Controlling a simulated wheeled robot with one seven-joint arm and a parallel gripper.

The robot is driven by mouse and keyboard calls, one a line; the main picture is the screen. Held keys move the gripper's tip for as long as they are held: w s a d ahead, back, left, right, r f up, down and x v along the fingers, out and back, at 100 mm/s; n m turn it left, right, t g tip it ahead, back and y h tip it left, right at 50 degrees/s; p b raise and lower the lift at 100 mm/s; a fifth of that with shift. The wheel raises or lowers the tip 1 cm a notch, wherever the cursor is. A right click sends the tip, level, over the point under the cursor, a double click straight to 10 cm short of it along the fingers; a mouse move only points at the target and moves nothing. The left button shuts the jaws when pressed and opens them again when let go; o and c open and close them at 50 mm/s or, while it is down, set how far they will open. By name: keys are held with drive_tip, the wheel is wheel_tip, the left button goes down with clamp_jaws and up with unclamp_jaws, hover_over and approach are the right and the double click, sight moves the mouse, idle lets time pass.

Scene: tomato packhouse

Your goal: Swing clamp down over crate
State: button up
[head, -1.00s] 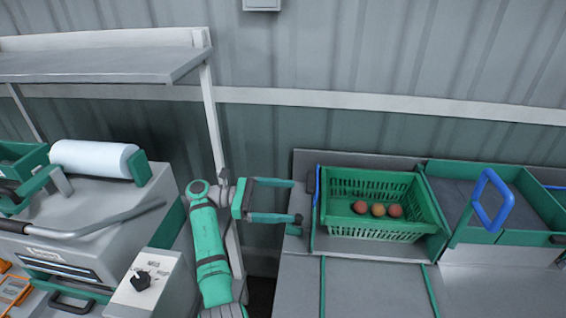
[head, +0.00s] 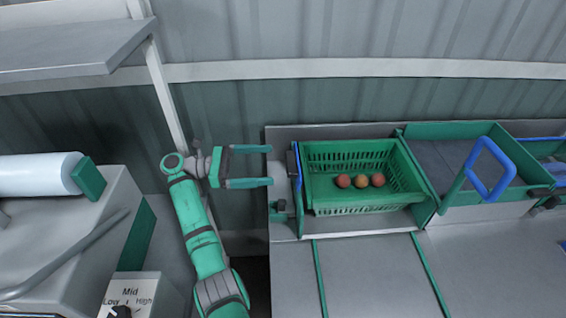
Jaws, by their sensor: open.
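A green slatted crate (head: 365,208) with a few red-orange tomatoes stands in the left bay of the bench. A narrow blue bar (head: 299,166) runs along the crate's left side; I cannot tell whether it is the clamp seen edge-on. A blue square loop (head: 489,168) on a green arm stands raised to the right of the crate, not over it. My gripper (head: 272,165) is open, its two green fingers pointing right at the bench's left end. It looks empty, a little left of the blue bar. Nothing lies across the crate's top.
A green-walled bay (head: 440,133) adjoins the crate on the right. A dark knob (head: 280,207) sits at the bench's left end. The grey bench front (head: 370,280) is clear. A white roll (head: 35,175) and a dial box (head: 135,292) are at left.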

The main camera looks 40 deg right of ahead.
sight(292, 165)
drive_tip(key=x, duration=0.6)
drive_tip(key=shift+d, duration=0.15)
drive_tip(key=shift+s, duration=0.1)
drive_tip(key=c, duration=1)
